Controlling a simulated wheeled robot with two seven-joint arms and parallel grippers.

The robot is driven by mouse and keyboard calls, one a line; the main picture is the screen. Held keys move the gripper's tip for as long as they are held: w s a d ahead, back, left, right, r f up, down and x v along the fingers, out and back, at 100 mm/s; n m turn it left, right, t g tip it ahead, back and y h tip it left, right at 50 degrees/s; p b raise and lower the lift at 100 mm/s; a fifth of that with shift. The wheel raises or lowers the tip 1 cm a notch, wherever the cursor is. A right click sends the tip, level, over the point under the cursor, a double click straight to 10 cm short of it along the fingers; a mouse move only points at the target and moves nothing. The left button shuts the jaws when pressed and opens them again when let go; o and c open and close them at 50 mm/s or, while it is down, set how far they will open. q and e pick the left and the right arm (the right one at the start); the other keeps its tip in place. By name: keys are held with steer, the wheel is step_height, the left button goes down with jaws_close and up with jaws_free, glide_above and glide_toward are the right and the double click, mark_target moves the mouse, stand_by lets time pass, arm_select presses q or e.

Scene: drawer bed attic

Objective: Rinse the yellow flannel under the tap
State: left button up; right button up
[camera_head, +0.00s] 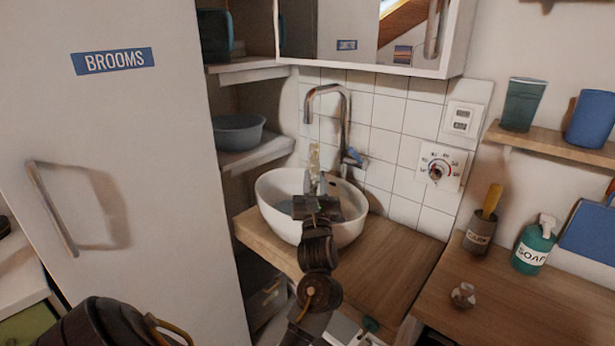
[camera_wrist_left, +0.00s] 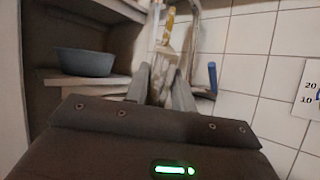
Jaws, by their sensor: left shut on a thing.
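My left gripper (camera_head: 318,188) is over the white basin (camera_head: 275,215), its fingers pointing up and back towards the tap. It is shut on a narrow pale yellow thing, which looks like the yellow flannel (camera_head: 314,158). In the left wrist view the flannel (camera_wrist_left: 170,20) rises beyond the fingertips (camera_wrist_left: 162,82), with a paler part lower down. The chrome tap (camera_head: 346,110) arches over the basin, its spout end above the flannel in the picture. I cannot tell whether water runs. The tap's blue lever (camera_head: 356,156) is at its right. My right gripper is out of view.
A mirror cabinet (camera_head: 455,40) hangs above the tap. A grey-blue bowl (camera_head: 238,131) stands on the shelf at left. The wooden counter (camera_head: 395,255) is clear right of the basin; a soap bottle (camera_head: 534,246) and brown pot (camera_head: 480,230) stand farther right. The brooms cupboard (camera_head: 125,180) is at left.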

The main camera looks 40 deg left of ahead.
arm_select(q)
steer(key=shift+w+d, duration=0.1)
steer(key=shift+s, duration=0.2)
steer(key=shift+s+a, duration=0.3)
steer(key=shift+a, duration=0.05)
steer(key=shift+w+b, duration=0.1)
steer(key=shift+b, duration=0.2)
steer(key=shift+w+d, duration=0.25)
steer(key=shift+w, duration=0.15)
stand_by(0.3)
steer(key=shift+f+b, duration=0.1)
steer(key=shift+b, duration=0.2)
steer(key=shift+s+a+f, duration=0.1)
steer(key=shift+s+a, duration=0.4)
steer(key=shift+s, duration=0.05)
